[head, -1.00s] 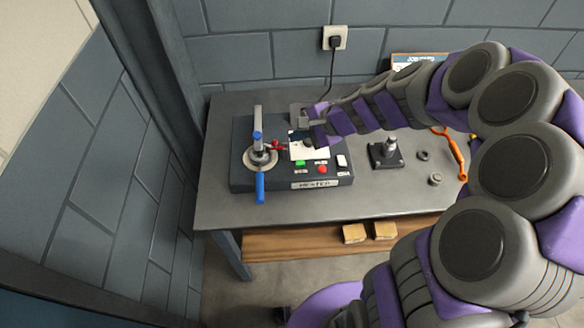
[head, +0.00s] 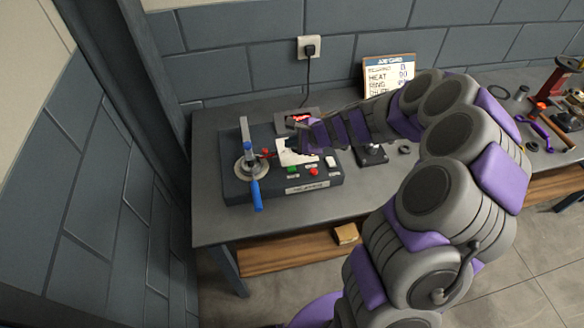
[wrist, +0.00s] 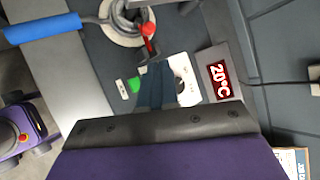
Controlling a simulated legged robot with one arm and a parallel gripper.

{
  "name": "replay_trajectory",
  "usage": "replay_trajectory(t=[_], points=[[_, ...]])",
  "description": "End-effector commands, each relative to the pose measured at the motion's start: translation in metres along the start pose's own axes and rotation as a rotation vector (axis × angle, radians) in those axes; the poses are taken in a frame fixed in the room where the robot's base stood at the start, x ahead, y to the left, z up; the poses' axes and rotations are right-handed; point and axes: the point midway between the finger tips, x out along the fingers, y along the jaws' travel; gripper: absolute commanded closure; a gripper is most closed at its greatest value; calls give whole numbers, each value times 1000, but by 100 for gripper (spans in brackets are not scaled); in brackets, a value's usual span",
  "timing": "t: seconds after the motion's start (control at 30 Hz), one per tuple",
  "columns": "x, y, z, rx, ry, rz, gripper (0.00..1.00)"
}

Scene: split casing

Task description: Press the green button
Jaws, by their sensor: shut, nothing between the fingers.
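The green button (head: 292,169) sits on the front part of the dark heater box, left of a red button (head: 314,171). In the wrist view the green button (wrist: 133,85) shows just left of my fingertips. My gripper (wrist: 156,68) is shut with nothing between its fingers. It is over the white plate on the box, beside the green button; whether it touches anything cannot be told. In the head view my gripper (head: 298,143) is behind the green button, partly blending with the dark box. The red button is hidden in the wrist view.
The heater box (head: 240,190) carries a blue-handled lever clamp (head: 254,180) at left and a white switch (head: 330,161) at right. A display (wrist: 219,80) reads 20°C. A job card (head: 388,75) stands behind my arm. The bench front is clear.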

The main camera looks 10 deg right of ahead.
Motion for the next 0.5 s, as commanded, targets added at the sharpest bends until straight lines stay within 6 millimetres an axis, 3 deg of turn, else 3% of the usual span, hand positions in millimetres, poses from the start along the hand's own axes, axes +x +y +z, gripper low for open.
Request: replay_trajectory(t=[0.27,0.5], points=[[10,8,-19,5,-6,-2,100],[32,24,-34,5,-6,-1,100]])
